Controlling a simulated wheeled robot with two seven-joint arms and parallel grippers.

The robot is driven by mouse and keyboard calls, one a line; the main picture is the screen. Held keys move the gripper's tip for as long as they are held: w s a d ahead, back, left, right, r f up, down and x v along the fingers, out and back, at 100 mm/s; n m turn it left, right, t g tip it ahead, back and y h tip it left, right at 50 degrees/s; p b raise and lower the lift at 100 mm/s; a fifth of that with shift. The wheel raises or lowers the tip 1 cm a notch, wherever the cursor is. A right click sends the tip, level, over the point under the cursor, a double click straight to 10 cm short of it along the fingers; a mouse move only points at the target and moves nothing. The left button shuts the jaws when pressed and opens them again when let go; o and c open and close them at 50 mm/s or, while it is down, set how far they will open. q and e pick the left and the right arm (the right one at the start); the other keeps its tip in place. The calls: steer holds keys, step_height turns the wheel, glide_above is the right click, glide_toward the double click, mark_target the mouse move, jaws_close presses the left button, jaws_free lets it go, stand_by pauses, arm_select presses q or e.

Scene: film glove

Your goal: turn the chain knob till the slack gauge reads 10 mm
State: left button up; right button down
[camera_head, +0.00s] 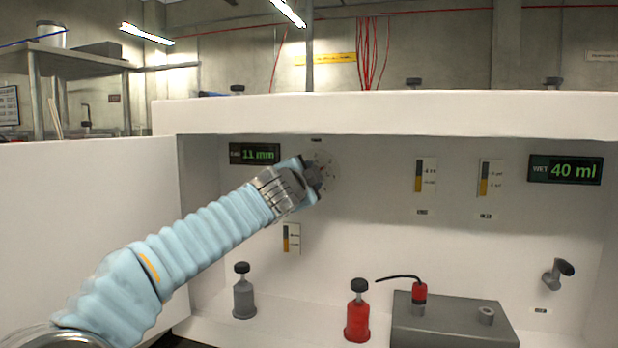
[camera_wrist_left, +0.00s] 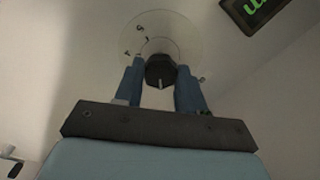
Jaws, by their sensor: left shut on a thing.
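The slack gauge (camera_head: 254,154) is a dark display with green digits on the back wall and reads 11 mm. Part of a green-lit display (camera_wrist_left: 255,12) also shows at the upper right of the left wrist view. The chain knob (camera_wrist_left: 160,70) is a dark knob with a pale pointer mark, in front of a round, pale dial (camera_wrist_left: 150,30) with marks. My left gripper (camera_head: 315,178) reaches the knob from the lower left. In the left wrist view its two blue fingers (camera_wrist_left: 160,82) are shut on the knob, one on each side. The gripper hides most of the knob in the head view.
A second display (camera_head: 565,170) reads WET 40 ml at the right. A grey bottle (camera_head: 244,300), a red bottle (camera_head: 357,318) and a grey box (camera_head: 450,325) stand below on the bench floor. A white beam (camera_head: 400,115) runs above the dial. A lever (camera_head: 557,274) sticks out at lower right.

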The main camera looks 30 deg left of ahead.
arm_select(q)
steer(key=shift+m, duration=0.7)
steer(key=shift+f, duration=0.1)
steer(key=o, duration=1.1)
steer(key=shift+c, duration=0.2)
steer(key=b+v, duration=0.2)
steer(key=v, duration=1.1)
steer(key=shift+s, duration=0.4)
